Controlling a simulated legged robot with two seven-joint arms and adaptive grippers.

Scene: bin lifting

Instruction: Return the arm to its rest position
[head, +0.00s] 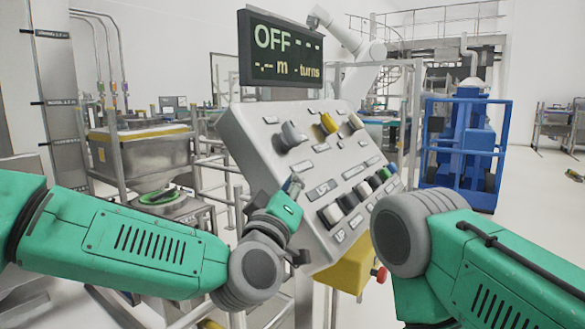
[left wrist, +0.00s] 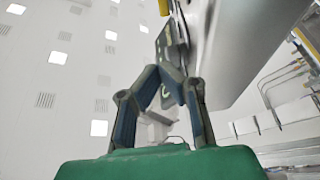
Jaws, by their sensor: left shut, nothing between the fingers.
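My left gripper (head: 293,186) is in front of the lower left part of a tilted grey control panel (head: 262,165). It is shut with nothing held; whether it touches the panel cannot be told. In the left wrist view its dark fingers (left wrist: 166,84) come together at the tips, beside a large grey surface (left wrist: 235,50). My left arm (head: 150,240) reaches in from the left, bent at the grey wrist joint. My right arm (head: 480,265) shows at the lower right; its gripper is out of view.
A display (head: 280,52) above the panel reads OFF. The panel carries several knobs and switches, with a yellow box (head: 345,272) and red button (head: 380,274) below. A metal hopper (head: 145,155) stands left; a blue lift frame (head: 463,150) stands right.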

